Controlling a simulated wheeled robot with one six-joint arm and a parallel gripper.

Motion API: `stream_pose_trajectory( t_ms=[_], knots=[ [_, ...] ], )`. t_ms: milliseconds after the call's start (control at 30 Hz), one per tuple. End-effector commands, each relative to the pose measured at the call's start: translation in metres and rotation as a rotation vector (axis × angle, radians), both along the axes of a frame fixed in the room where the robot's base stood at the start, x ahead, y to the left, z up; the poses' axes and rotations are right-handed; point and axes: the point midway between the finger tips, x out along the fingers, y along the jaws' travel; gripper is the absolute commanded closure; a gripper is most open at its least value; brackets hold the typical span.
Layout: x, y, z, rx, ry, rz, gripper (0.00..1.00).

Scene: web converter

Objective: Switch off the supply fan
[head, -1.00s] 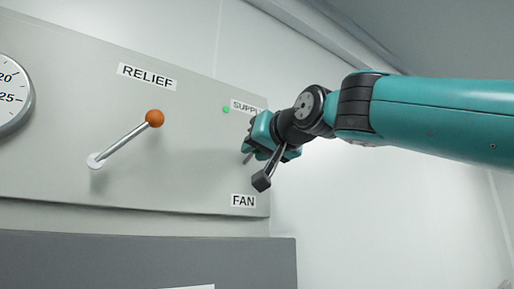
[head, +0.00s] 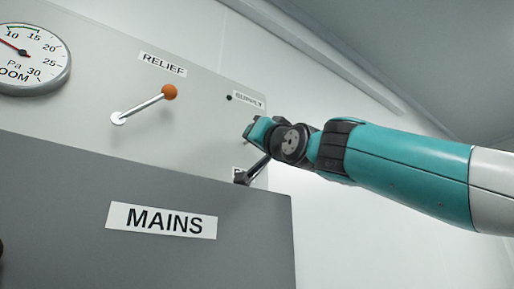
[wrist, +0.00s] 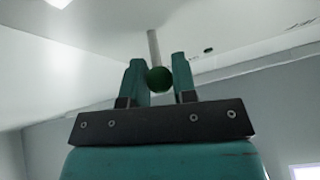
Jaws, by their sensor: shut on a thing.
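My gripper (head: 254,131) is at the right end of the grey panel, below the SUPPLY label (head: 249,100). In the wrist view its two fingers (wrist: 159,76) are around the dark green ball knob (wrist: 159,80) of the supply fan lever, shut on it. The lever's pale rod (wrist: 153,45) runs from the knob up to the panel. In the head view my gripper mostly hides this lever. The small lamp (head: 229,98) beside the SUPPLY label is dark, and it shows dark green in the wrist view (wrist: 208,50). The FAN label (head: 236,172) is mostly covered.
The RELIEF lever (head: 143,104), with an orange ball, stands on the panel to the left. A round pressure gauge (head: 30,62) is at far left. A grey box front labelled MAINS (head: 162,220) juts out below. Right of the panel is bare white wall.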

Motion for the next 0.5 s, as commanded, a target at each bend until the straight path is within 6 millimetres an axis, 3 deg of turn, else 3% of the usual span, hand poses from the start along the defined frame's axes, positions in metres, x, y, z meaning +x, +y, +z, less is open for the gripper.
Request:
stream_pose_trajectory(
  t_ms=[500],
  knots=[
    [0.0017,0.0005,-0.0044,0.039,-0.056,-0.001,0.98]
  ],
)
